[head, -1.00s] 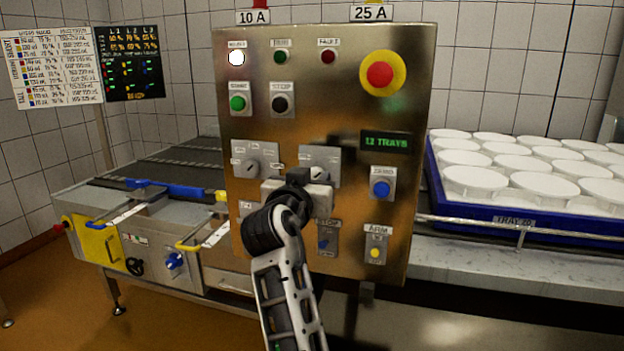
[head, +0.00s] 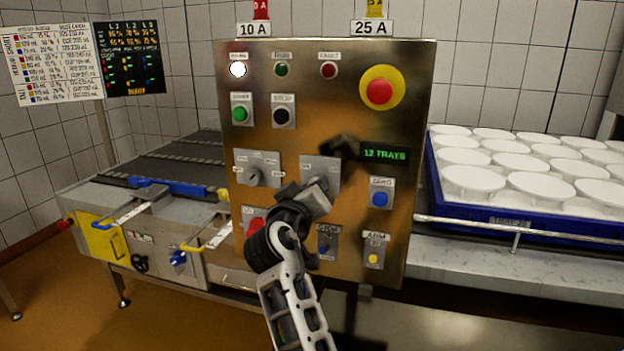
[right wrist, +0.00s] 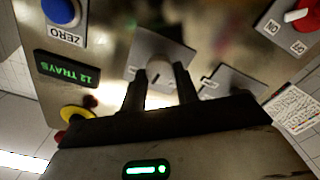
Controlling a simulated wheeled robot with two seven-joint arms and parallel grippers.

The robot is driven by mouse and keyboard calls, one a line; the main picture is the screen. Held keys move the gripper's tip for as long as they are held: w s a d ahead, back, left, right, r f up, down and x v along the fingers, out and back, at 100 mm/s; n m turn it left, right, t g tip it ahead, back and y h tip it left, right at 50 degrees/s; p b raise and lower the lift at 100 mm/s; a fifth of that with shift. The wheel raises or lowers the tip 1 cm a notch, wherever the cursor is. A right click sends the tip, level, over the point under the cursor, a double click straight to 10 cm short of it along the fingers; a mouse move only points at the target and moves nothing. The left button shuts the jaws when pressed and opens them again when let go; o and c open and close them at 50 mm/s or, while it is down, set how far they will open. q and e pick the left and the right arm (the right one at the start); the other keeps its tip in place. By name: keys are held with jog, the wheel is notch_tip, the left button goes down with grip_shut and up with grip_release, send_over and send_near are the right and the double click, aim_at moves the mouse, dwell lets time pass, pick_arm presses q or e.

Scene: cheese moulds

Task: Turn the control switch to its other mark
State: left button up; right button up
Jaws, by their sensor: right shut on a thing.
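The control panel (head: 300,100) is a brushed metal box with lamps, buttons and switches. The control switch (right wrist: 158,70) is a pale knob on a grey plate, seen between my fingers in the right wrist view. Its plate (head: 318,168) shows in the head view, where my gripper hides the knob. My right gripper (right wrist: 160,80) is shut on this knob, and its body is tilted in the head view. The knob's pointer and most of the marks cannot be read. My left gripper is not in view.
A similar switch (head: 254,177) sits just left. A red switch (right wrist: 298,15) is partly covered by my arm in the head view. The blue ZERO button (head: 380,198), STOP switch (head: 327,243) and red emergency button (head: 379,91) are nearby. A blue tray (head: 470,206) of white moulds stands right.

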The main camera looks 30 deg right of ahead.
pick_arm(q)
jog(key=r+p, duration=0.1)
jog(key=p, duration=0.1)
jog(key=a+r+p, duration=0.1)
jog(key=p, duration=0.2)
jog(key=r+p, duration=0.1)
jog(key=p, duration=0.2)
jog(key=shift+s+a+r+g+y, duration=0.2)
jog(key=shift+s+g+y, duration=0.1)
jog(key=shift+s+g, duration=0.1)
pick_arm(e)
jog(key=n, duration=1)
jog(key=shift+w+n, duration=0.1)
jog(key=shift+n, duration=0.2)
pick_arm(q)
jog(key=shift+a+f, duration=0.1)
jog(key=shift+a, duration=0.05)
pick_arm(e)
jog(key=shift+f+n, duration=0.1)
jog(key=shift+n, duration=0.2)
jog(key=o, duration=0.9)
jog(key=shift+o, duration=0.2)
jog(key=shift+a, duration=0.1)
